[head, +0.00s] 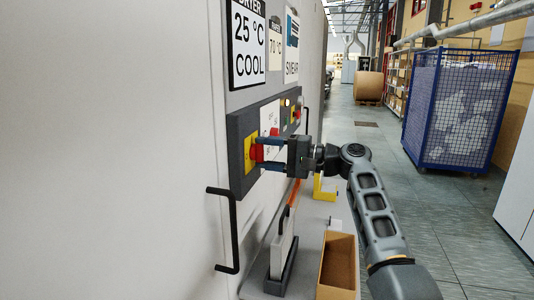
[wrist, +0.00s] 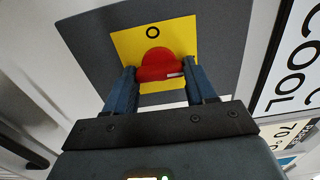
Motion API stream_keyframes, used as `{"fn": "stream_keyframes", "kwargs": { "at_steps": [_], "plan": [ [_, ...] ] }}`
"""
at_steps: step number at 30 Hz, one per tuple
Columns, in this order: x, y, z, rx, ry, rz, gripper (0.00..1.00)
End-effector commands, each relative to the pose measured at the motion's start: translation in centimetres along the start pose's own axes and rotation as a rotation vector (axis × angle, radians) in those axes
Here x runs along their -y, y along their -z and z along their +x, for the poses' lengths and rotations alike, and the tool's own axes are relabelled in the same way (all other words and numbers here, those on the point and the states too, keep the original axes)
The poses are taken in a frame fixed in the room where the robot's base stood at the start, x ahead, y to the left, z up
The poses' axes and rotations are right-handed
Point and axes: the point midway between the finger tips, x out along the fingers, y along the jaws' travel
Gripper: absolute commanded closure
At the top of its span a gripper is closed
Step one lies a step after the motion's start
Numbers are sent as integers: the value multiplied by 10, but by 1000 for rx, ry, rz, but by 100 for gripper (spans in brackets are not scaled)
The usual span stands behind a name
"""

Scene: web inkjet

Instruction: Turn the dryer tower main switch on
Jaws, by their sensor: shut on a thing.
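The main switch is a red rotary knob (wrist: 153,65) on a yellow plate (wrist: 184,34) marked with an "O" at its top in the wrist view. The yellow plate also shows on the dark grey panel (head: 237,128) in the head view. My gripper (head: 262,153) reaches the panel from the right. In the wrist view my gripper (wrist: 158,74) is shut on the red knob, with one blue finger on each side. The lower part of the knob's plate is partly hidden by the fingers. The knob's exact angle is hard to tell.
A "25 °C COOL" sign (head: 246,45) hangs above the panel. More buttons sit right of the switch. A black handle (head: 231,230) sticks out below. An open cardboard box (head: 339,262) stands below my arm. A blue mesh cage (head: 458,108) stands at right; the aisle is clear.

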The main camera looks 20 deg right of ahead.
Motion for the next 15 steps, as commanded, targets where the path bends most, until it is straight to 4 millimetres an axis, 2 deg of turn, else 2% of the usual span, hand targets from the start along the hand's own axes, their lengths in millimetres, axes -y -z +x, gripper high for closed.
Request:
{"fn": "stream_keyframes", "kwargs": {
  "at_steps": [1, 9, 15],
  "plan": [
    [0, 2, -1, -7, 2, 2, 44],
    [0, 1, -1, -3, 1, 1, 19],
    [0, 1, -1, -2, 1, 0, 19]
  ]
}}
